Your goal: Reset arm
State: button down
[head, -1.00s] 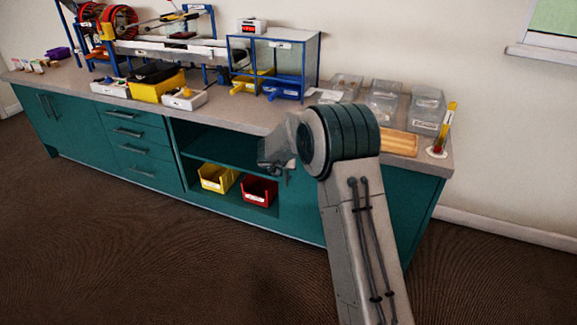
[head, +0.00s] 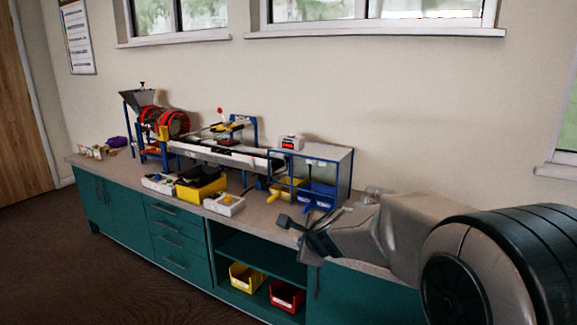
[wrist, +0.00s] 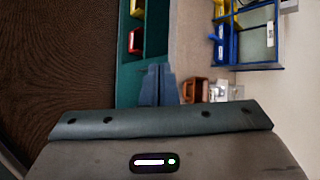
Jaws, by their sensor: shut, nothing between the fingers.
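My gripper (head: 288,223) shows at the lower right of the head view, at the end of my raised grey arm. It appears in front of the counter's right part, near the blue-framed stand. In the wrist view the two blue-grey fingers (wrist: 158,72) are together with nothing between them. My large dark-ribbed arm joint fills the head view's lower right corner and hides the right end of the counter.
The teal counter (head: 130,215) runs along the wall. It bears a sorting machine with a red drum (head: 172,123), a blue-framed stand (head: 343,172) and white trays (head: 224,204). A yellow bin (head: 246,278) and a red bin (head: 286,295) sit on the low shelf. Brown floor in front is clear.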

jog(key=s+d+r+n+g+h+p, duration=0.1)
jog(key=s+d+r+n+g+p, duration=0.1)
jog(key=s+n, duration=0.4)
jog(key=s+d+r+n+g+h+p, duration=0.1)
jog(key=s+d+r+n+p, duration=0.3)
jog(key=s, duration=1)
jog(key=s+d+r+n+g+h+p, duration=0.1)
jog(key=s+d+r+n+g+p, duration=0.2)
jog(key=s+n, duration=0.6)
jog(key=shift+s+d+n+g+p, duration=0.3)
jog(key=shift+s+d+g+p, duration=0.1)
jog(key=shift+d+p, duration=0.7)
jog(key=shift+a+r, duration=0.1)
jog(key=shift+a, duration=0.05)
